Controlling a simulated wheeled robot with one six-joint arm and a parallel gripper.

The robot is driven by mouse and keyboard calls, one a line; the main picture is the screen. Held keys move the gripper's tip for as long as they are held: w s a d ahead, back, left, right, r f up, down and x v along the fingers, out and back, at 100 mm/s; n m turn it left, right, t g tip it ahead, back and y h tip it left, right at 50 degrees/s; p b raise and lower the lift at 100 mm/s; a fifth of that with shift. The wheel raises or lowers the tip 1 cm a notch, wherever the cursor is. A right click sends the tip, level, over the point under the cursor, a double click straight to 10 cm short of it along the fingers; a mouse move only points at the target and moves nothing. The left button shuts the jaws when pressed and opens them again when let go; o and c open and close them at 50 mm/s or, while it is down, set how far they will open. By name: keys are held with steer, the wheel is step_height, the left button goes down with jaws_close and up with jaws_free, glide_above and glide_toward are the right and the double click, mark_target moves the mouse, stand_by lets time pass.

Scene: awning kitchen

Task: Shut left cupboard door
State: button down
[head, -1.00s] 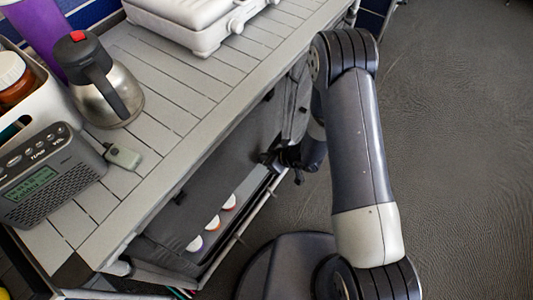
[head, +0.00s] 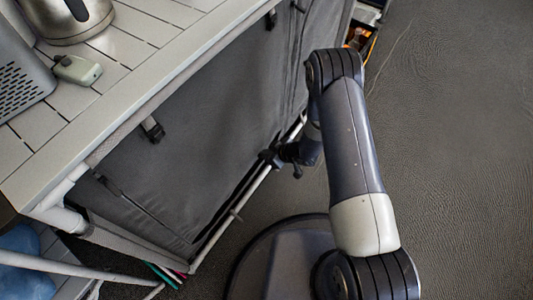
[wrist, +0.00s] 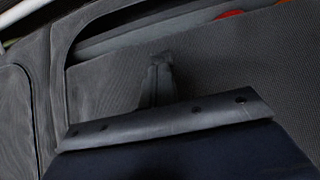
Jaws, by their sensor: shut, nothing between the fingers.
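The left cupboard door is a dark grey fabric panel (head: 200,130) under the counter in the head view. It spans most of the cupboard front; whether it is fully shut I cannot tell. In the wrist view the fabric (wrist: 245,70) fills much of the picture, with a gap along its top edge where a bit of red (wrist: 229,14) shows. My gripper (head: 268,157) is beside the panel's lower right part, close to or touching it. Its fingers (wrist: 158,82) are shut and empty, in front of the fabric.
The slatted counter top (head: 140,35) is above the door, with a kettle (head: 65,20), a small device (head: 78,69) and part of a radio (head: 20,75) on it. A pale frame rail (head: 235,210) runs along the cupboard's lower edge. The grey floor (head: 450,150) at right is clear.

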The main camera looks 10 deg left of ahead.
step_height(320, 180, down, 6)
steer(key=b, duration=0.3)
steer(key=shift+d+f, duration=0.1)
stand_by(0.3)
